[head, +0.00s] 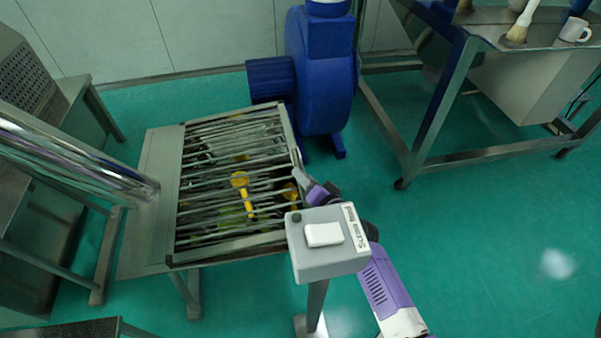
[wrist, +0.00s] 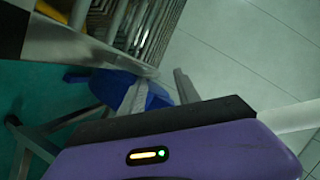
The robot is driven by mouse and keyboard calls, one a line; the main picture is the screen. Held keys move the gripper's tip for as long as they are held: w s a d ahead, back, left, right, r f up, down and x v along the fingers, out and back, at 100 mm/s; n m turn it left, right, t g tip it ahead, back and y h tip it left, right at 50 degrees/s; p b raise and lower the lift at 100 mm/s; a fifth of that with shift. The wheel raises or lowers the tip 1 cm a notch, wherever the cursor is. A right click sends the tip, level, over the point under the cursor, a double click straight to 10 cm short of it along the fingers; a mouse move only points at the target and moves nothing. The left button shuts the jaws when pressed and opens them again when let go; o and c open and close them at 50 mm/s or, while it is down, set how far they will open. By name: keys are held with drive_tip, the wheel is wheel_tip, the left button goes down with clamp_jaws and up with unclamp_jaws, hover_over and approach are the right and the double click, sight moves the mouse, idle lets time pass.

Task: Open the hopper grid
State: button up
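The hopper grid (head: 235,140) is a metal frame with many thin parallel bars, and it lies flat and closed over the hopper. Its bars also show at the top of the wrist view (wrist: 130,22). My gripper (head: 299,165) is at the right edge of the grid. In the wrist view my gripper's (wrist: 162,80) two grey fingers stand apart with nothing clearly between them. The corner of a metal edge (wrist: 85,45) is close to the fingertips; whether they touch it I cannot tell. Yellow items (head: 240,180) show beneath the bars.
A grey control box (head: 328,262) on a post stands in front of the hopper, close to my arm. A blue machine (head: 322,75) stands behind. A metal table (head: 478,32) with a brush and a mug is at the back right. The green floor at right is clear.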

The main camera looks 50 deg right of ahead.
drive_tip(key=shift+s+a, duration=0.2)
drive_tip(key=shift+s, duration=0.05)
